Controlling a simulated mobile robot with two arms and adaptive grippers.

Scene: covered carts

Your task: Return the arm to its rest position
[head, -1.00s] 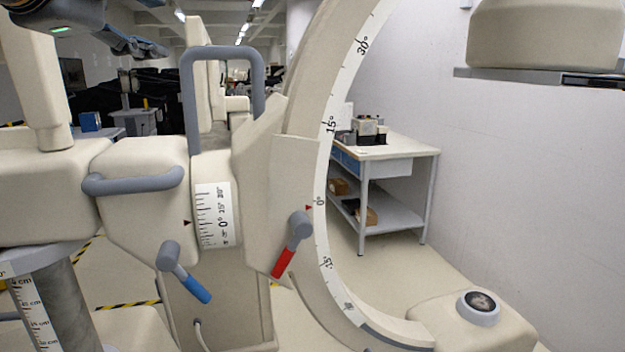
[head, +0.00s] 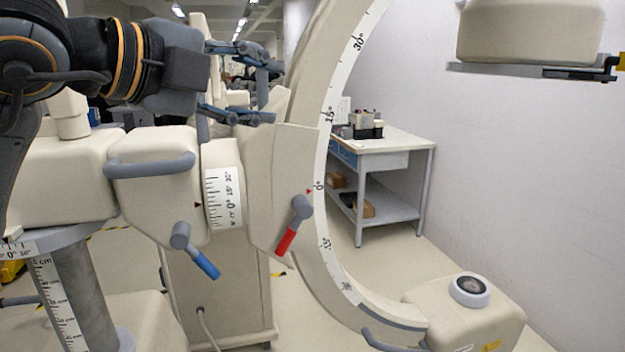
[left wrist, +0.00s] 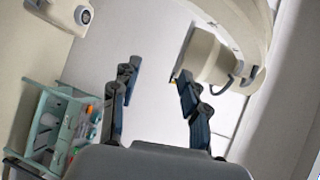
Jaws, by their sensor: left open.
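My left arm comes in from the upper left in the head view. My left gripper (head: 272,92) is open and empty, pointing right. My right gripper is in neither view.
The machine has a blue-tipped lever (head: 205,263), a red-tipped lever (head: 286,240) and a grey side handle (head: 150,164). A housing (head: 530,32) hangs at upper right. A white table (head: 385,148) stands behind. A teal cart (left wrist: 50,125) shows in the left wrist view.

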